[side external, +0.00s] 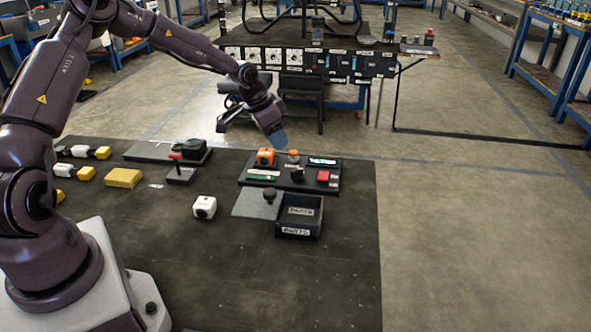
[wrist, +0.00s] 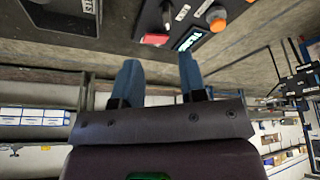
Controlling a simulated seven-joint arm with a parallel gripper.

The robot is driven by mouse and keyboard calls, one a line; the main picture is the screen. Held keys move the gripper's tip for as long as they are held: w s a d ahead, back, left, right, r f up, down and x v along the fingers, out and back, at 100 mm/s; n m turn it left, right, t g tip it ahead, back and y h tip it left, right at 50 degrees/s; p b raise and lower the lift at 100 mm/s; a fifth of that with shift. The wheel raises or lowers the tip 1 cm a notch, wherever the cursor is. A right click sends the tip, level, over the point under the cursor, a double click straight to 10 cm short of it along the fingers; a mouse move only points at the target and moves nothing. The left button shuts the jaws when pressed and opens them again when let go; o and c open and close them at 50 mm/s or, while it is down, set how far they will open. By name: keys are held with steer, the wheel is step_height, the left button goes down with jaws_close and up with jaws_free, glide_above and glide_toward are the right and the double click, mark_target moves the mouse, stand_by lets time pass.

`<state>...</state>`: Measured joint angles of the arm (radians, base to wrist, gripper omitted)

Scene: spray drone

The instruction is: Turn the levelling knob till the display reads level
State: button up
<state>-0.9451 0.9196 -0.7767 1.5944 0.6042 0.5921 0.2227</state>
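A dark control panel (side external: 247,172) lies at the far edge of the table. An orange-topped round knob (side external: 293,155) stands at its back, also in the wrist view (wrist: 216,14). To its right is the lit display (side external: 322,161); it shows in the wrist view (wrist: 188,40), but its text is too small to read. My gripper (side external: 279,140) is above the back of the panel, up and left of the knob in the side view. In the wrist view my gripper (wrist: 159,60) has two blue fingers apart with nothing between them. It is not touching the knob.
The panel also carries an orange block (side external: 265,157), a red button (side external: 323,176), a black switch (side external: 297,175) and a green strip (side external: 261,178). A black parts bin (side external: 301,231) and grey plate (side external: 250,204) lie in front. A white cube (side external: 204,207) stands left.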

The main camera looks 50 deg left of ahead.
mark_target(296, 170)
steer(key=x, duration=0.8)
steer(key=w+x, duration=0.1)
steer(key=x, duration=0.3)
steer(key=shift+w+a+f, duration=0.1)
steer(key=shift+a+f, duration=0.1)
steer(key=shift+a, duration=0.15)
jaws_close()
